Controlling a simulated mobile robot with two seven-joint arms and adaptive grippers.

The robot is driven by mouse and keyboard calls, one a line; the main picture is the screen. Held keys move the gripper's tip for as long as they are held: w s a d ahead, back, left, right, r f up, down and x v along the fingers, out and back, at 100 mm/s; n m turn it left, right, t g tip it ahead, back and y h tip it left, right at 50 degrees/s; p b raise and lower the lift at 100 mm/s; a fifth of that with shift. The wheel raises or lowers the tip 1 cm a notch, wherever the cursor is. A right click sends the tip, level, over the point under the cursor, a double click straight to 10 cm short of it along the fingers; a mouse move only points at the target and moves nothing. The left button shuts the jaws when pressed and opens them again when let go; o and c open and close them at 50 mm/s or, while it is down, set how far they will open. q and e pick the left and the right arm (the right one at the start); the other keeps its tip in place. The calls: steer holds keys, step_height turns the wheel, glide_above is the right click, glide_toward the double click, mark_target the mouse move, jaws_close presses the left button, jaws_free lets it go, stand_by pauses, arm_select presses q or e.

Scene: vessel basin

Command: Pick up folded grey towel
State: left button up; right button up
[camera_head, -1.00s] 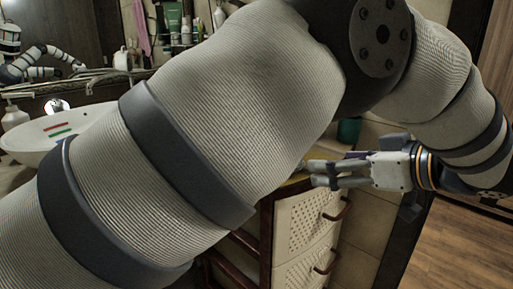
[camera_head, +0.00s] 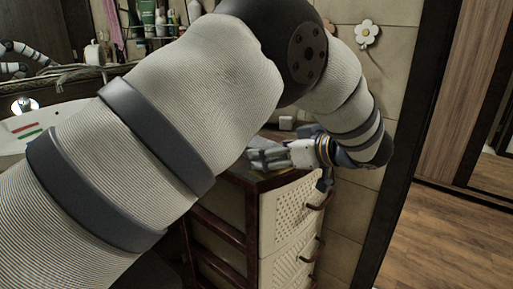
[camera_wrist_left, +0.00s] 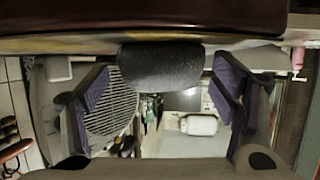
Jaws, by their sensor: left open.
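The folded grey towel (camera_wrist_left: 160,66) shows in the left wrist view as a dark grey, rounded roll near the upper middle. It lies between the two spread fingers of my left gripper (camera_wrist_left: 162,80), with a visible gap on each side. In the head view my left gripper (camera_head: 268,154) is low over the top of the cabinet, its fingers pointing left. I cannot clearly tell the towel apart from the fingers there. My right gripper is not in view.
The wooden cabinet (camera_head: 285,215) has cream perforated drawers with dark handles. A white basin (camera_head: 18,138) stands at the left, below shelves of bottles. A tiled wall with a flower ornament (camera_head: 367,33) is behind. The wooden floor at right is clear.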

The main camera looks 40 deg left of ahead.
arm_select(q)
steer(key=c, duration=1.2)
